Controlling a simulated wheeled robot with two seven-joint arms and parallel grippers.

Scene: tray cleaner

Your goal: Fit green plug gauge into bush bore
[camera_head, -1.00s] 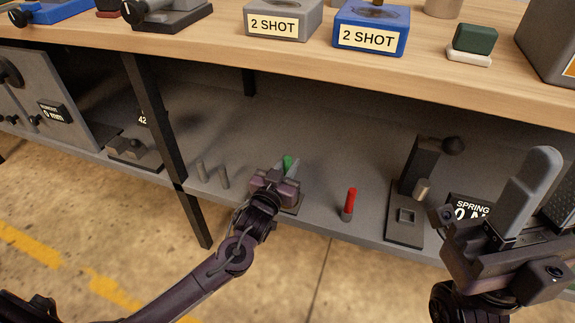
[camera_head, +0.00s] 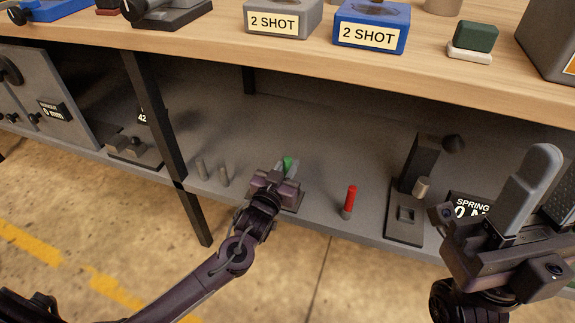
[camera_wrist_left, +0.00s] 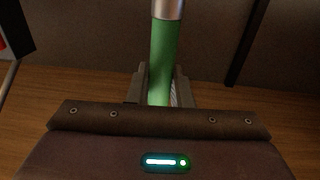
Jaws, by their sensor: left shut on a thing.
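The green plug gauge (camera_head: 288,161) shows just beyond my left gripper (camera_head: 283,168) in the head view. In the left wrist view the green handle (camera_wrist_left: 163,60) stands between the fingers of my left gripper (camera_wrist_left: 161,88), with a silver metal end (camera_wrist_left: 167,9) at the top of the picture. My left gripper is shut on the gauge, over the lower shelf. The bush bore cannot be made out; a dark block or plate (camera_head: 291,203) is partly hidden behind the gripper. My right gripper (camera_head: 555,190) is at the right edge, with its fingers apart and nothing seen between them.
A red-handled gauge (camera_head: 350,200) stands on the lower shelf (camera_head: 320,160), right of my left gripper. A lever fixture (camera_head: 404,225) is further right. The wooden worktop (camera_head: 200,48) overhangs the shelf, and a black post (camera_head: 152,110) is at left.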

